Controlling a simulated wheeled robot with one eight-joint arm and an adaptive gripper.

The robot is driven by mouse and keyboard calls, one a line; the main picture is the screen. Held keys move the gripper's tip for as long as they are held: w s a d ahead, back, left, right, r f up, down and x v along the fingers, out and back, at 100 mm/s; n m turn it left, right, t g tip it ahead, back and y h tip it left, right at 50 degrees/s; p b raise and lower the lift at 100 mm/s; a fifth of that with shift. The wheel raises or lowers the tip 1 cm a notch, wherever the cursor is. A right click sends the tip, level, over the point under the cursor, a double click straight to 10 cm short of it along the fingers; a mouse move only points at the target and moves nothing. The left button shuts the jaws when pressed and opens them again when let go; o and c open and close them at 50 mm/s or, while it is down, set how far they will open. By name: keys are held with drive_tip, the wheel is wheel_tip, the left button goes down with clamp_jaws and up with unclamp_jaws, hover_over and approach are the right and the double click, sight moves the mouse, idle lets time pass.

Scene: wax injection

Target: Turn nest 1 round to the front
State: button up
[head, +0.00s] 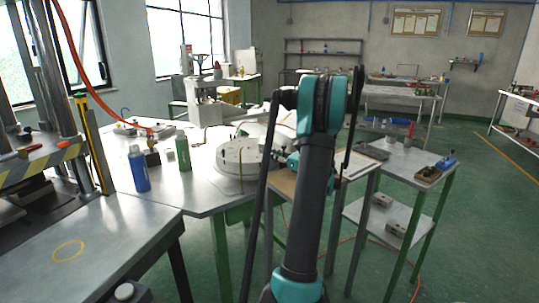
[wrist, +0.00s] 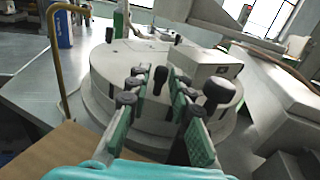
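The round grey turntable (head: 236,168) stands on the metal table, left of my arm in the head view. In the wrist view the turntable (wrist: 110,72) fills the middle, with a pale block (wrist: 202,68) and several black knobs on it. I cannot read any nest number. My gripper (wrist: 158,92) is open at the near side of the turntable. One black knob (wrist: 160,77) shows between its green-padded fingers; I cannot tell whether they touch it. Another black knob (wrist: 218,91) shows just right of the right finger. In the head view my arm largely hides the gripper.
A yellow curved rod (wrist: 56,60) rises beside the turntable on the left. A blue bottle (head: 139,168) and a green bottle (head: 183,153) stand left of it on the table. A press with a striped guard (head: 40,160) is at far left. A side table (head: 405,160) stands right.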

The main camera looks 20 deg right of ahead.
drive_tip(key=v, duration=1)
drive_tip(key=shift+s+d+f, duration=0.1)
drive_tip(key=shift+s+d, duration=0.1)
drive_tip(key=shift+s, duration=0.15)
drive_tip(key=shift+c, duration=0.5)
